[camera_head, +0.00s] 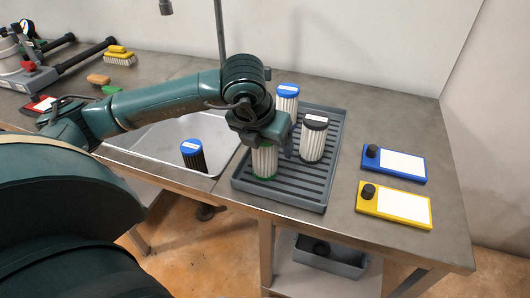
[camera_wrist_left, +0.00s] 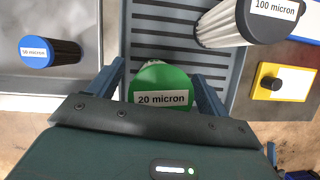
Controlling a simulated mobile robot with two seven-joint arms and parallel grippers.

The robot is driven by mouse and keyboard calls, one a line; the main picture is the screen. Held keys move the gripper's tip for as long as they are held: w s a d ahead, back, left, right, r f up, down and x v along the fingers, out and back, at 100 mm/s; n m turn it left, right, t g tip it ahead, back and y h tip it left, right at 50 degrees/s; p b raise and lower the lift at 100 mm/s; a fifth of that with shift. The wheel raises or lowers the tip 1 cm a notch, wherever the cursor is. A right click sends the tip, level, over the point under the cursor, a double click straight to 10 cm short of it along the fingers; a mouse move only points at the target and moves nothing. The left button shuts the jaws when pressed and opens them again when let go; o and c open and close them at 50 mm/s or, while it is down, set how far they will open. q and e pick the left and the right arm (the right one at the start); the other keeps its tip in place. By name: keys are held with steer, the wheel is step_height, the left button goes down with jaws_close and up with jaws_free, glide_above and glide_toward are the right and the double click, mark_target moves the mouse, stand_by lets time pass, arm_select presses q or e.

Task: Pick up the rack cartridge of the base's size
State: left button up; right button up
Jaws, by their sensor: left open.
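The green-capped cartridge (camera_head: 264,164) stands at the front left of the grey ribbed rack (camera_head: 296,198). In the left wrist view its green cap (camera_wrist_left: 158,82) reads "20 micron". My left gripper (camera_head: 267,147) is over it from above, open, with one finger on each side of the cap; whether the fingers touch it I cannot tell. A dark-capped cartridge (camera_head: 314,140), labelled "100 micron" in the left wrist view (camera_wrist_left: 272,14), and a blue-capped white cartridge (camera_head: 287,103) also stand in the rack.
A dark-bodied blue-capped cartridge (camera_head: 192,155), apparently "50 micron", stands in the sink (camera_head: 150,145). Blue (camera_head: 394,163) and yellow (camera_head: 394,205) boards with black knobs lie right of the rack.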

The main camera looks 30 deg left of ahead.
arm_select(q)
steer(key=c, duration=1.1)
